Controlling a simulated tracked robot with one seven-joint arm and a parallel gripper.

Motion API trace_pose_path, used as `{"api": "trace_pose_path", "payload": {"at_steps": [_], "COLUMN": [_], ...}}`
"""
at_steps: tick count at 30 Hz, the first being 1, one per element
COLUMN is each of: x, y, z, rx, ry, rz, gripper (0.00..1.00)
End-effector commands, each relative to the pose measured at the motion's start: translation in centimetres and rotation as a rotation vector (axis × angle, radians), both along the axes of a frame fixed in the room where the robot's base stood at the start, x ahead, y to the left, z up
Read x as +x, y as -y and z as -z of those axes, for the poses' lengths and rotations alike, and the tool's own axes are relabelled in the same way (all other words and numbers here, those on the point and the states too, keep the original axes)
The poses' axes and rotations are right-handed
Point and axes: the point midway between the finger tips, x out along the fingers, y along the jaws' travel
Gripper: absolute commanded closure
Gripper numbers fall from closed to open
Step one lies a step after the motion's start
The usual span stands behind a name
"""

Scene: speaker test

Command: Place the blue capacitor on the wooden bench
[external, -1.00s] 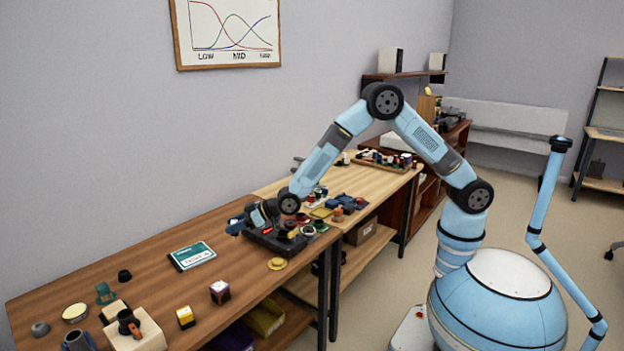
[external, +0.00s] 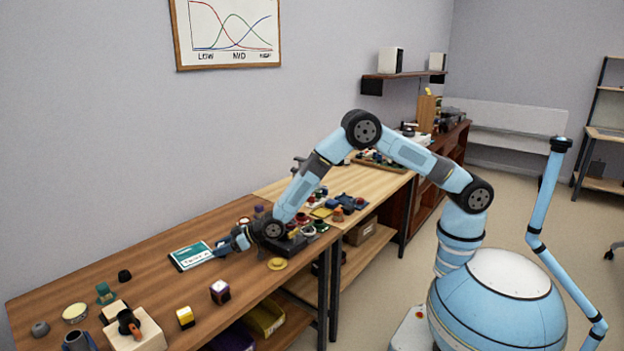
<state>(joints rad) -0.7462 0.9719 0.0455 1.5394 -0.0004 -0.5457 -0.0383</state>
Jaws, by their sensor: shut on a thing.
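My gripper (external: 226,248) is low over the brown wooden bench (external: 150,266), at the right edge of the teal and white card. It is shut on a small dark blue thing (external: 220,250), which looks like the blue capacitor. The fingers and wrist hide part of it. I cannot tell whether it touches the bench or the card.
The teal and white card (external: 191,255) lies left of my gripper. Bare wood lies between.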

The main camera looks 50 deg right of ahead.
Motion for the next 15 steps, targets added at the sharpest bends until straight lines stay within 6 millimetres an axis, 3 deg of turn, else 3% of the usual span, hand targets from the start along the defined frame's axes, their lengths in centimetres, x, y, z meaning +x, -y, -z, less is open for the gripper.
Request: {"api": "trace_pose_path", "payload": {"at_steps": [8, 9, 15], "x": [-0.02, -0.01, -0.02], "y": [-0.03, -0.03, -0.03], "z": [0.06, 0.08, 0.06], "rx": [0.001, 0.001, 0.001], "ry": [0.001, 0.001, 0.001], "rz": [0.0, 0.0, 0.0], "gripper": [0.93, 0.56, 0.37]}}
